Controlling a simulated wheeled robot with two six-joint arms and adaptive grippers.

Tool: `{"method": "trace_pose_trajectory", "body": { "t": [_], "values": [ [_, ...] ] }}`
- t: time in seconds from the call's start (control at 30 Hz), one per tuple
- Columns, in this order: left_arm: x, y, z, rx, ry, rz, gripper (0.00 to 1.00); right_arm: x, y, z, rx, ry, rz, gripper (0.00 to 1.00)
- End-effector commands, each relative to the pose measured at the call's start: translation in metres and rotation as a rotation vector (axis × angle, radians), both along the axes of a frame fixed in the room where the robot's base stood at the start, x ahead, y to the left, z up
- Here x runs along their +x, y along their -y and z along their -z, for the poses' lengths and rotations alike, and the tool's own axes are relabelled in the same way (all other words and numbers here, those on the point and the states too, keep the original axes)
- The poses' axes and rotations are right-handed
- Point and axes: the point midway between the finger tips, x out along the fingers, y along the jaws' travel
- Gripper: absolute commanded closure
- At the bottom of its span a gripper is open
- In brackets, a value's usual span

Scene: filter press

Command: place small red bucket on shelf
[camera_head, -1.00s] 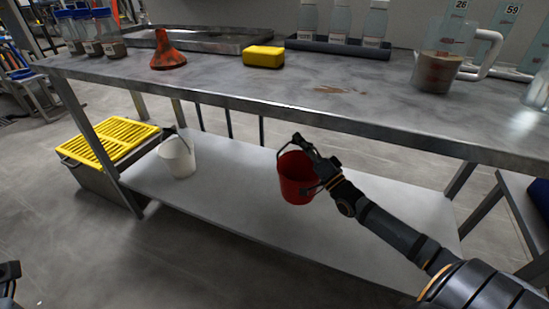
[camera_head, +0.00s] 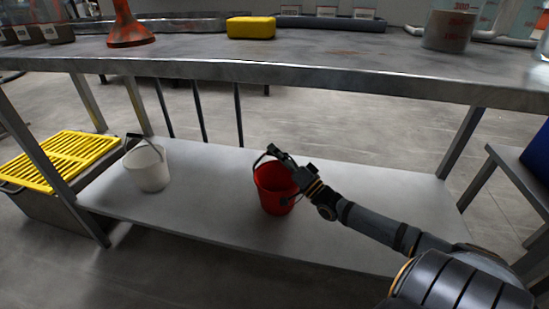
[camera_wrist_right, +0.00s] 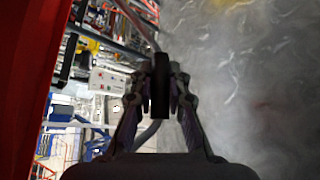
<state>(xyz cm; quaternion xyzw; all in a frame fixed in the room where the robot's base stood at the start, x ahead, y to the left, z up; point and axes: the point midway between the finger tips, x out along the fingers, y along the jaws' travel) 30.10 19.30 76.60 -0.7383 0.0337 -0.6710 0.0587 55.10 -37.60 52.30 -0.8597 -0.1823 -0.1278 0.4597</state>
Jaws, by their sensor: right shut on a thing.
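The small red bucket (camera_head: 272,190) is upright at the lower shelf (camera_head: 215,215) under the workbench, right of the shelf's middle. I cannot tell whether its base touches the shelf. My right gripper (camera_head: 277,155) is at the bucket's top, shut on its dark handle. In the right wrist view the gripper's fingers (camera_wrist_right: 160,90) are closed on a dark bar, and the red bucket wall (camera_wrist_right: 25,80) fills the left edge. My left gripper is not in view.
A white bucket (camera_head: 148,170) stands on the same shelf to the left. A crate with a yellow grid (camera_head: 60,160) is beside the shelf's left end. The bench top (camera_head: 330,50) overhangs the shelf and carries a yellow sponge (camera_head: 250,27) and an orange funnel (camera_head: 127,30). The shelf's right part is clear.

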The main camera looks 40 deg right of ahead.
Motion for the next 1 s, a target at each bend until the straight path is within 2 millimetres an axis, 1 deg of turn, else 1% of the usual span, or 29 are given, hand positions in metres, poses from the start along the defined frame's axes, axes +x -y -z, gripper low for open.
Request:
{"method": "trace_pose_trajectory", "body": {
  "t": [0.13,0.17,0.3,0.33,0.57,0.67,0.77,0.9,1.0],
  "values": [
    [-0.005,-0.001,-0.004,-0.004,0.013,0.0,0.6,0.0,0.0,0.0,0.0,0.001,0.001,1.0],
    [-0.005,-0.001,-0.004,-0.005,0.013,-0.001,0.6,0.0,0.0,0.001,0.0,-0.001,0.001,0.84],
    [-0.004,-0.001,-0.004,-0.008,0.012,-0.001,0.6,0.0,0.0,0.0,0.0,-0.001,0.001,0.65],
    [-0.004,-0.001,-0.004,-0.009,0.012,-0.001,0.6,0.0,0.0,0.0,0.0,-0.001,0.001,0.62],
    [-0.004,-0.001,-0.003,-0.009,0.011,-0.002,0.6,0.0,0.0,0.0,0.0,-0.001,0.001,0.62],
    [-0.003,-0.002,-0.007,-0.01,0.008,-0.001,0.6,-0.002,0.001,-0.002,0.0,-0.002,0.0,0.62],
    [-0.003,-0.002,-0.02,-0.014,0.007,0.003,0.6,-0.015,0.004,0.001,-0.001,-0.007,0.002,0.62],
    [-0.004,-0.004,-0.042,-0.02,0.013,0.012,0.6,-0.046,0.01,0.012,0.0,-0.008,0.002,0.62],
    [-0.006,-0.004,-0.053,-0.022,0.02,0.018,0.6,-0.068,0.015,0.023,0.0,-0.007,0.002,0.62]
  ]
}}
